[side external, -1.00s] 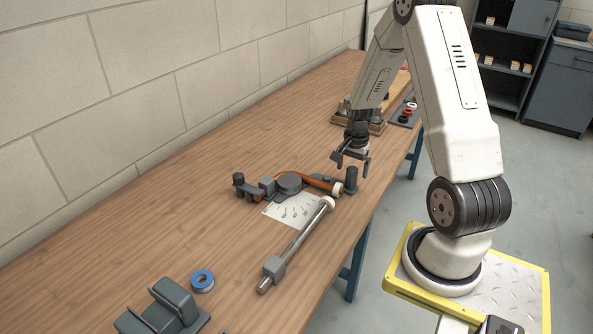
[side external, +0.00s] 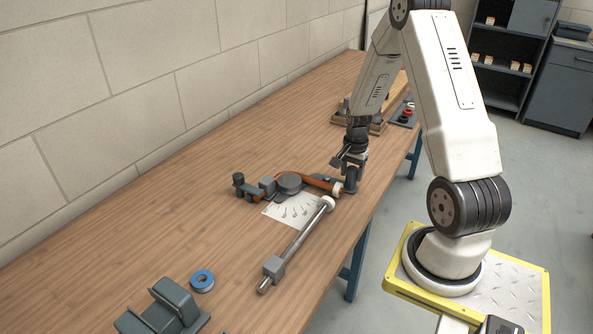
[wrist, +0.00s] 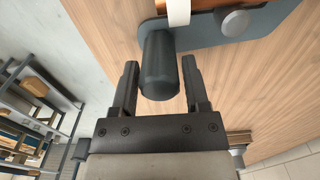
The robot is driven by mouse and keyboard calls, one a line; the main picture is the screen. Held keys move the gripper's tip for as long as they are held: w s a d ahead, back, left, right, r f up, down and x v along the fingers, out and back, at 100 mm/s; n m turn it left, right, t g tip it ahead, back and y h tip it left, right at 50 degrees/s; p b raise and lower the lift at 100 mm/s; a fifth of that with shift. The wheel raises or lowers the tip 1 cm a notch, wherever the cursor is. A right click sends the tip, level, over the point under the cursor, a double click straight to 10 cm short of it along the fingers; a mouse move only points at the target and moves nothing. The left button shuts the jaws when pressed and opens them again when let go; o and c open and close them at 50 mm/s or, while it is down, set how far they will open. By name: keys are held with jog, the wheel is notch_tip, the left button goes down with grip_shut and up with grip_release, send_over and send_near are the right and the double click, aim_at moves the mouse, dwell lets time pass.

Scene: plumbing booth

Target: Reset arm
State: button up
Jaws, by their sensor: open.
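My gripper (side external: 348,162) is open at the right end of a pipe-bending fixture in the side view. In the wrist view its two fingers (wrist: 160,68) stand on either side of a dark upright post (wrist: 160,72), with visible gaps at both sides. The fixture has a round grey former (side external: 289,181), and a copper pipe (side external: 318,182) curves beside it with a white collar (side external: 337,188) near its end. The copper pipe also shows at the top of the wrist view (wrist: 235,4). The gripper partly hides the post in the side view.
A metal bar (side external: 298,243) lies in front of a white marked sheet (side external: 290,210). A blue tape roll (side external: 202,281) and a grey cradle (side external: 162,310) are at the near end. Wooden blocks (side external: 378,122) stand behind my gripper. The left of the bench (side external: 130,225) is clear.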

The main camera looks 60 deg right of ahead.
jog(key=shift+w+d, duration=0.1)
jog(key=shift+d, duration=0.1)
jog(key=shift+w+d+n, duration=0.7)
jog(key=shift+d+n, duration=0.2)
dwell(0.3)
jog(key=shift+w+d, duration=0.2)
jog(key=shift+d, duration=0.05)
dwell(0.4)
jog(key=shift+w+d+n, duration=0.75)
jog(key=shift+w+n, duration=0.05)
jog(key=shift+n, duration=0.1)
dwell(0.3)
jog(key=shift+w+d+n, duration=0.3)
jog(key=shift+w, duration=0.1)
jog(key=shift+w+d+n, duration=0.55)
jog(key=shift+w+n, duration=0.05)
jog(key=shift+w, duration=0.15)
dwell(0.4)
